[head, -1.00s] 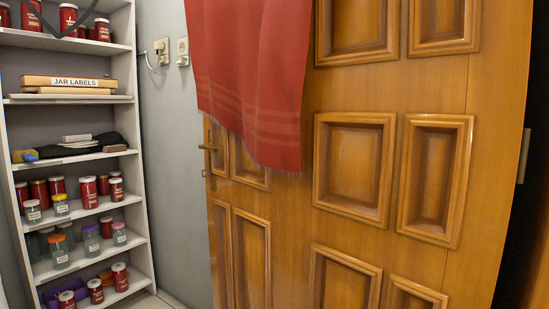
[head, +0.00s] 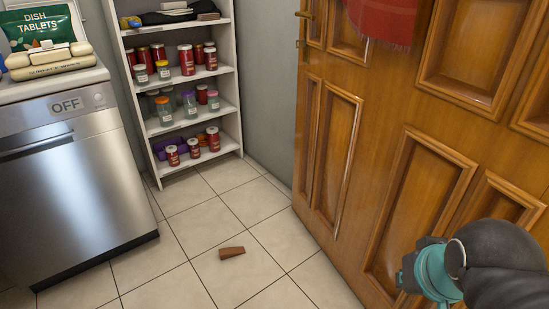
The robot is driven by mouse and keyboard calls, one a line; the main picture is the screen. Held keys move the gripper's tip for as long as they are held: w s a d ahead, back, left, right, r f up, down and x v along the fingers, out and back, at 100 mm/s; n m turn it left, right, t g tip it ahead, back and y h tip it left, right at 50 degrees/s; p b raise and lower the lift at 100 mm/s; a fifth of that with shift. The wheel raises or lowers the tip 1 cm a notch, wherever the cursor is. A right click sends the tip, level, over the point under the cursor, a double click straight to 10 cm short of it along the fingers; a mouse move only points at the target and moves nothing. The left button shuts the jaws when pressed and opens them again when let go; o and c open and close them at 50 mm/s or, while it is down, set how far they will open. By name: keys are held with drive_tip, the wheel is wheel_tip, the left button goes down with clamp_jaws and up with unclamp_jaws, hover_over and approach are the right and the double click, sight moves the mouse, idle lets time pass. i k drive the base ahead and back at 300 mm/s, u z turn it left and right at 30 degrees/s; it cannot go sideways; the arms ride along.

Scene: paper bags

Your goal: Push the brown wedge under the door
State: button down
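The brown wedge (head: 232,252) lies on the tiled floor in the head view, left of the door and apart from it, with open floor between. The wooden panelled door (head: 336,150) stands on the right, its lower edge running from mid-picture down to the bottom right. A red cloth (head: 383,18) hangs on its upper part. Part of my arm shows at the bottom right, in front of the door. My gripper's fingers are not seen.
A white shelf (head: 187,179) with several jars stands at the back. A small brown block (head: 208,16) lies on its upper board. A steel dishwasher (head: 70,190) stands at the left. The floor around the wedge is clear.

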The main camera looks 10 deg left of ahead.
sight(228, 252)
drive_tip(key=u, duration=0.1)
drive_tip(key=i, duration=0.3)
drive_tip(key=u, duration=0.85)
drive_tip(key=i, duration=0.85)
drive_tip(key=u, duration=0.6)
